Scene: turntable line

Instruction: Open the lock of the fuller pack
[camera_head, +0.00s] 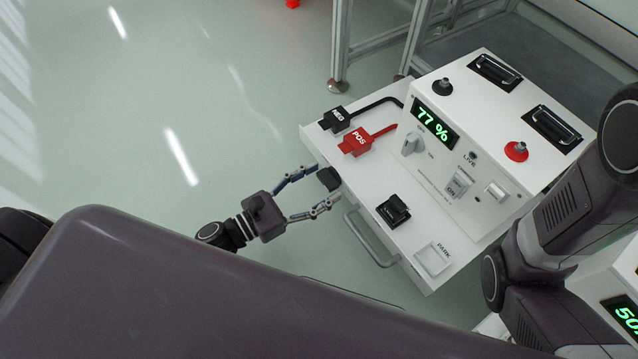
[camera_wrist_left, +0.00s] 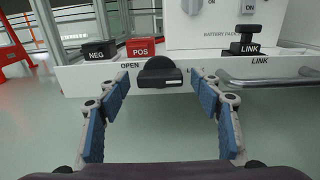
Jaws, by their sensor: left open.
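The fuller pack, a white battery unit (camera_head: 467,206), has a green display (camera_head: 435,122) reading 77 %. Its lock, a black knob (camera_head: 328,178), sits on the front edge; in the left wrist view the knob (camera_wrist_left: 160,74) has a round body with a horizontal bar, between the labels OPEN and a partly hidden one. My left gripper (camera_head: 326,184) is open, one finger on each side of the knob, with gaps to both fingers in the left wrist view. Another pack's display (camera_head: 625,313), partly cut off, begins with 50. My right gripper is out of view.
Black NEG (camera_head: 337,120) and red POS (camera_head: 357,142) plugs, a black LINK plug (camera_head: 393,210) and an empty PARK socket (camera_head: 433,259) are on the pack's ledge. A grey handle (camera_head: 369,240) juts out beside the knob. Open floor lies left.

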